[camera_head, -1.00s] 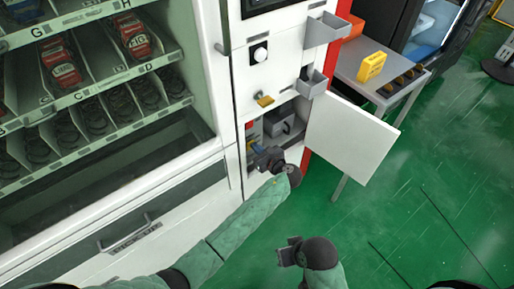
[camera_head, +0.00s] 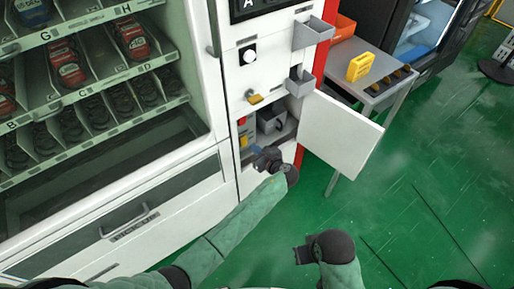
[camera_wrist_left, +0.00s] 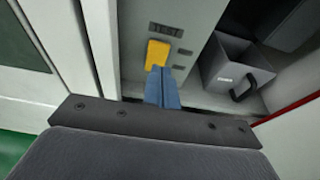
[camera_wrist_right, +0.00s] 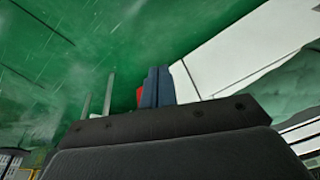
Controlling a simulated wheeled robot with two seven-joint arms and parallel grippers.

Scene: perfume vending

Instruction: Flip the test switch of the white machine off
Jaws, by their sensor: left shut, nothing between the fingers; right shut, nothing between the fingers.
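The white machine (camera_head: 222,75) stands at the left and middle of the head view. Its small lower compartment is open, with the white door (camera_head: 340,132) swung out to the right. The yellow test switch (camera_wrist_left: 158,53) sits under a TEST label (camera_wrist_left: 166,30) in the left wrist view. My left gripper (camera_wrist_left: 163,88) is shut and empty, its blue fingertips just below the switch and at or very near its lower edge; I cannot tell whether they touch. In the head view the left gripper (camera_head: 258,152) is at the compartment opening. My right gripper (camera_wrist_right: 157,87) is shut and empty over the green floor.
A grey box with a handle (camera_wrist_left: 233,70) sits inside the compartment, right of the switch. A key-like yellow piece (camera_head: 255,98) and grey trays (camera_head: 312,33) stick out above. A side table with a yellow object (camera_head: 360,67) stands behind the door.

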